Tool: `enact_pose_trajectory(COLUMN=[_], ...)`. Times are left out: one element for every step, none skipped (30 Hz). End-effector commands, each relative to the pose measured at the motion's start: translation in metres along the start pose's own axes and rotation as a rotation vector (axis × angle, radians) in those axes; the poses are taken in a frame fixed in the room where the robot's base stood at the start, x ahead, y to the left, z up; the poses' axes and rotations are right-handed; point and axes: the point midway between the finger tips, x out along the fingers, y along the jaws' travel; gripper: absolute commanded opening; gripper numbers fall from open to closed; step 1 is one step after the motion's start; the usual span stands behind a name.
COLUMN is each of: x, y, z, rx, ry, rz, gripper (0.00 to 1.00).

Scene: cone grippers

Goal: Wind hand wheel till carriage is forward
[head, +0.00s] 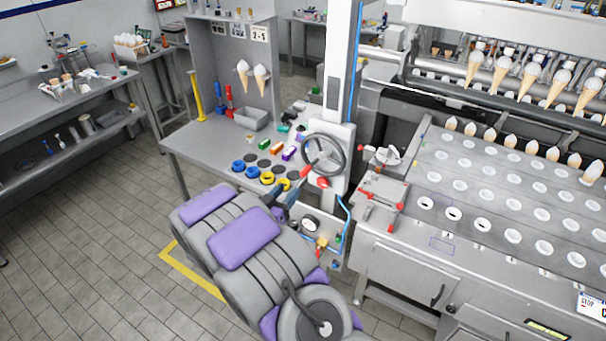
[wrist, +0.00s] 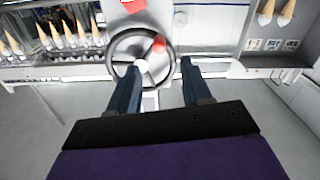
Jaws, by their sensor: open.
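The hand wheel (head: 324,156) is a dark ring with a pale hub and a red knob, mounted on a light upright panel. In the wrist view the wheel (wrist: 141,58) is straight ahead, with its red knob (wrist: 158,44) at the upper right of the rim. My gripper (wrist: 157,72) is open, its two blue-grey fingers reaching toward the lower part of the wheel, nothing held between them. A carriage cannot be told for certain; a row of cone grippers (head: 530,80) holds cones at the upper right.
A workbench (head: 190,150) with blue and yellow rings stands left of the wheel. A perforated plate (head: 470,190) and a small red-handled fixture (head: 383,195) lie to the right. A blue hose (head: 345,225) hangs beside the panel. The tiled floor at left is clear.

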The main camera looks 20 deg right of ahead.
Motion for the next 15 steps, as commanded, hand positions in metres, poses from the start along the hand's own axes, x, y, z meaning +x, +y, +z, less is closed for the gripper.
enact_pose_trajectory(x=[0.009,0.014,0.02,0.025,0.029,0.036,0.04,0.045,0.051,0.056,0.061,0.066,0.071,0.075,0.08], y=[0.001,0.001,0.001,0.001,0.001,0.002,0.002,0.002,0.002,0.001,0.001,0.001,0.001,0.001,0.001], z=[0.0,0.0,0.0,0.0,0.0,0.0,0.001,0.001,0.001,0.001,0.001,0.001,0.001,0.001,0.001], rx=[0.001,0.0,0.0,0.0,0.0,-0.001,-0.001,-0.002,-0.003,-0.003,-0.002,-0.001,-0.001,0.0,0.0], ry=[0.0,0.0,0.002,0.003,0.003,0.002,0.002,0.001,0.001,0.0,0.0,0.0,0.0,0.0,0.0], rz=[0.004,0.004,0.002,0.003,0.003,0.005,0.005,0.004,0.003,0.002,0.002,0.002,0.003,0.002,0.003], gripper=[0.49,0.49,0.49,0.49,0.49,0.49,0.49,0.49,0.49,0.49,0.49,0.49,0.49,0.49,0.49])
